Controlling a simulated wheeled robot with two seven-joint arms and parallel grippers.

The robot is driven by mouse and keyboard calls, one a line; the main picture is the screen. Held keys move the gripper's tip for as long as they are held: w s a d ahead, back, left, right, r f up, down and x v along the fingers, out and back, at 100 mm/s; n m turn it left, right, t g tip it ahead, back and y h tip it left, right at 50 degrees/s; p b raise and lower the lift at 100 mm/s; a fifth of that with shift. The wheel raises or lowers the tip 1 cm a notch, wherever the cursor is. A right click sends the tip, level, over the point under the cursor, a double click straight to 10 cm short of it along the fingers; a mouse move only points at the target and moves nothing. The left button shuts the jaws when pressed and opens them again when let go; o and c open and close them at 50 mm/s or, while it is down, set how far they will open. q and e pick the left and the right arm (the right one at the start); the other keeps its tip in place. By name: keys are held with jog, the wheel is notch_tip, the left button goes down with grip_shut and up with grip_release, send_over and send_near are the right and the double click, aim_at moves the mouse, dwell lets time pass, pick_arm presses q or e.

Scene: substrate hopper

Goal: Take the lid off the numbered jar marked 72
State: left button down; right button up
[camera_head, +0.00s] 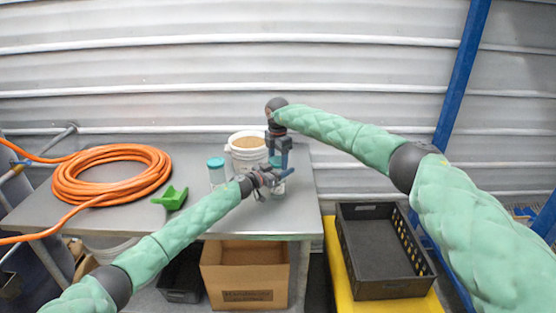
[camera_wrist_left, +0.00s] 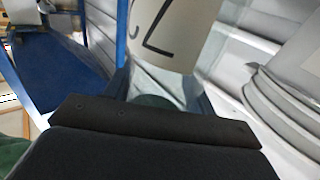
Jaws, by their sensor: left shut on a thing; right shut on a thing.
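A clear jar (camera_wrist_left: 165,90) with a white label stands between my left gripper's fingers (camera_wrist_left: 160,92) in the left wrist view. In the head view my left gripper (camera_head: 274,184) is shut around this jar from the left. My right gripper (camera_head: 279,160) points down above it and is shut on its teal lid (camera_head: 275,162). The arms hide most of the jar there, so I cannot tell whether lid and jar touch. Another jar (camera_head: 217,177) with a teal lid stands upright to the left.
A white bucket (camera_head: 246,160) of brown substrate stands just behind the grippers. A green scoop (camera_head: 171,198) and an orange hose coil (camera_head: 110,174) lie left on the grey table (camera_head: 270,222). A black crate (camera_head: 382,250) and a cardboard box (camera_head: 245,275) are lower.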

jog(key=n, duration=0.7)
jog(key=shift+w+n, duration=0.1)
jog(key=shift+n, duration=0.2)
jog(key=shift+d, duration=0.1)
jog(key=o, duration=1.1)
